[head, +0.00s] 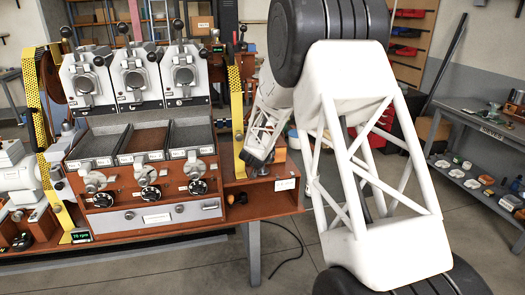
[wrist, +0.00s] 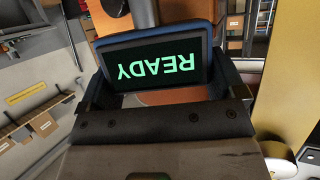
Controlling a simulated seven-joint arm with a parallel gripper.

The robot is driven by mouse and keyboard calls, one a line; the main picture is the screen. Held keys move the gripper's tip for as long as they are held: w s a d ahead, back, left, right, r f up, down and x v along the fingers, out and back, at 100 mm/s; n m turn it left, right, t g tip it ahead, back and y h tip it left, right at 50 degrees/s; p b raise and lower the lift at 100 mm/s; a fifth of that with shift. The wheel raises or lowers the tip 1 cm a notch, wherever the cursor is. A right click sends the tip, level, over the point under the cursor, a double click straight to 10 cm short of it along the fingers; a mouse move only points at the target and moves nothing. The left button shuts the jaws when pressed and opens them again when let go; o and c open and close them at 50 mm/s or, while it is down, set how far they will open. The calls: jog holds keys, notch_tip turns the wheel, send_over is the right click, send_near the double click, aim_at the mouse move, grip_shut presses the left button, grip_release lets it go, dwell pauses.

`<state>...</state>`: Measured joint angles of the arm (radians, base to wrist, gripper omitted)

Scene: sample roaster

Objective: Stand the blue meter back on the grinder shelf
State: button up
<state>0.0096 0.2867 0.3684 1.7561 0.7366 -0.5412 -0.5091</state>
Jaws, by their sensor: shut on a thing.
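The blue meter (wrist: 155,22) fills the top middle of the wrist view. It has a blue frame and a dark screen with green READY lettering, upside down in this view. My gripper (wrist: 158,88) is shut on it, with a dark finger at each side of the frame. In the head view my gripper (head: 256,160) hangs at the right end of the roaster bench, beside the yellow upright. The meter cannot be made out there. I cannot tell whether its underside touches anything. Which surface is the grinder shelf is unclear.
The sample roaster (head: 140,75) stands left of my gripper, with yellow perforated guards (head: 236,100). A grey bench (head: 465,122) with a lower shelf of small items stands far right.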

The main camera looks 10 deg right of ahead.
jog(key=shift+f, duration=0.15)
jog(key=o, duration=1.1)
jog(key=shift+f, duration=0.1)
jog(key=shift+o, duration=0.2)
jog(key=shift+s+a+r, duration=0.2)
jog(key=shift+s+r, duration=0.2)
jog(key=shift+s, duration=0.1)
jog(key=v, duration=1)
jog(key=shift+s, duration=0.35)
jog(key=shift+a+r, duration=0.1)
jog(key=shift+r, duration=0.1)
